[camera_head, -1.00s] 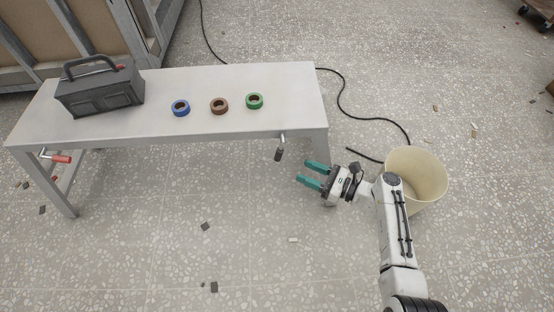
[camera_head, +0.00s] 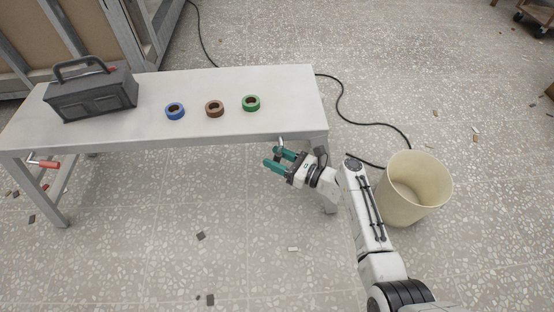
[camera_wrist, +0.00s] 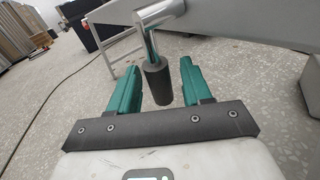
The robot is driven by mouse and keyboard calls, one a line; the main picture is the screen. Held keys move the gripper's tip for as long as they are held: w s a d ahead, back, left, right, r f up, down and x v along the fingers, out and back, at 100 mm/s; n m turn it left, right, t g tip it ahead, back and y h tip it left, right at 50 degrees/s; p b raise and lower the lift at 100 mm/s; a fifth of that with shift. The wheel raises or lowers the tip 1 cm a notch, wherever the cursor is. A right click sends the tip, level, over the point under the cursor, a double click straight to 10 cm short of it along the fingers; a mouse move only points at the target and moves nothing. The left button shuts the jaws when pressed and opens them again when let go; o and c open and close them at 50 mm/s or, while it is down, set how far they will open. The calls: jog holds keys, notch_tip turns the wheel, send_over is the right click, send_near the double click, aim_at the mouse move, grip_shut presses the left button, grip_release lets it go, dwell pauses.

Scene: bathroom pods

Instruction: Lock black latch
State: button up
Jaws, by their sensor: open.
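The black latch (camera_wrist: 157,82) has a metal shaft and a black grip that hangs down from the table's front edge. In the wrist view its grip sits between the two teal fingers of my gripper (camera_wrist: 161,85), with a gap visible on either side. In the head view my gripper (camera_head: 271,158) is open under the table's right front, and it largely hides the black grip. The latch's metal top (camera_head: 281,142) shows just above the fingers. A red-handled latch (camera_head: 43,164) is on the table's left front edge.
The white table (camera_head: 215,88) holds a dark toolbox (camera_head: 92,95) and blue (camera_head: 175,111), brown (camera_head: 214,109) and green (camera_head: 251,103) tape rolls. A cream bucket (camera_head: 412,190) stands close to my arm's right. A black cable (camera_head: 342,103) lies on the floor. The front floor is mostly clear.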

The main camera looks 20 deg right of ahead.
grip_shut()
dwell(0.5)
